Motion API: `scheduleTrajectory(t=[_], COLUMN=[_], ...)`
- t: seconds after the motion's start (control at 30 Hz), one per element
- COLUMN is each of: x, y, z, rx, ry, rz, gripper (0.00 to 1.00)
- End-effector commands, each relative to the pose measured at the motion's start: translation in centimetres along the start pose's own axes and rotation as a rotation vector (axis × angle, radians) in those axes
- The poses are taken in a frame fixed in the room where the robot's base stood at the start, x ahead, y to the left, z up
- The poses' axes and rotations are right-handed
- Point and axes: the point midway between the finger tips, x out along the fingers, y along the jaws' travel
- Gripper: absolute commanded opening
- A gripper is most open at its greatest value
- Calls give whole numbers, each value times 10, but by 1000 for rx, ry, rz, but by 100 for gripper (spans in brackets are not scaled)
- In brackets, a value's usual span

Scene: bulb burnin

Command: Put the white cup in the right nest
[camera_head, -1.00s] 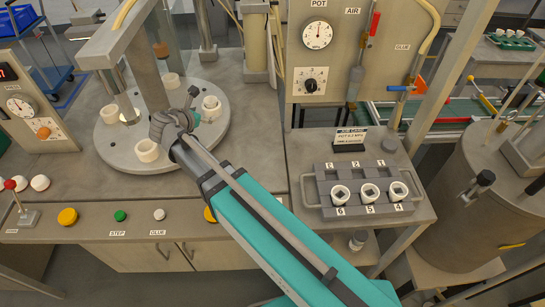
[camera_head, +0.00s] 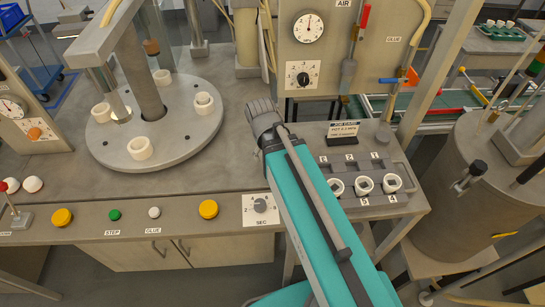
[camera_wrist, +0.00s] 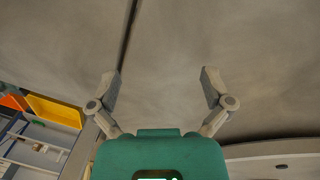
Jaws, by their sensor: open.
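Whether a cup sits in the right one I cannot tell. My gripper (camera_wrist: 162,75) is open and empty above bare bench in the wrist view.
A post rises from the plate's middle. A panel with gauge (camera_head: 309,28) and knob stands behind the tray, with a job card (camera_head: 343,130) before it. A grey drum (camera_head: 470,190) stands at right. Buttons line the bench front. A yellow bin (camera_wrist: 54,111) shows in the wrist view.

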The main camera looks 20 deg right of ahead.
Motion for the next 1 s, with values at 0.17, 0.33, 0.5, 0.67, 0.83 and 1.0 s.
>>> scheduleTrajectory(t=[0.17, 0.33, 0.5, 0.67, 0.83, 1.0], x=[1, 1, 1, 0, -9, -31], y=[2, 2, 2, 2, 3, 6], z=[19, 23, 23, 23, 23, 22], rx=[191, 247, 248, 246, 245, 245], ry=[-25, -35, -34, -34, -34, -34], rz=[-95, -123, -123, -122, -121, -121], gripper=[100, 100, 100, 100, 100, 100])
